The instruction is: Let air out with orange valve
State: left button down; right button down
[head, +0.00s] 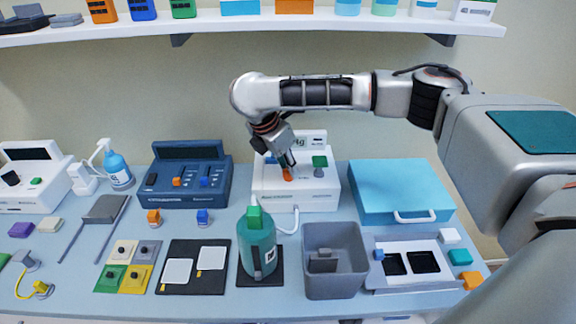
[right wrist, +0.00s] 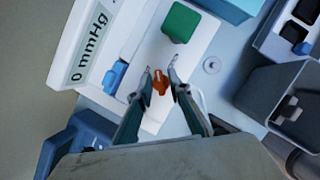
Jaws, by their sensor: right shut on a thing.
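The white pressure unit (head: 272,195) stands at the back middle of the table. Its orange valve (head: 287,175) sits on the top, left of a green block-shaped control (head: 320,161). My right gripper (head: 286,160) reaches down from above onto the orange valve. In the right wrist view the fingers (right wrist: 160,72) lie on either side of the orange valve (right wrist: 160,82), shut on it. A blue control (right wrist: 115,77) is beside it, and the display (right wrist: 90,47) reads 0 mmHg. My left gripper is not in view.
A dark blue device (head: 185,185) stands to the left, and a light blue case (head: 400,188) to the right. In front are a green bottle (head: 257,245) and a grey bin (head: 335,275). A shelf (head: 250,24) runs above along the wall.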

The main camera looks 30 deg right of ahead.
jog(key=n+t, duration=0.1)
jog(key=n, duration=0.1)
jog(key=n+t+y, duration=0.1)
jog(key=n, duration=0.2)
jog(key=shift+n, duration=0.3)
jog(key=shift+n+t+y, duration=0.6)
jog(key=shift+n, duration=1.6)
jog(key=c, duration=2.2)
grip_release()
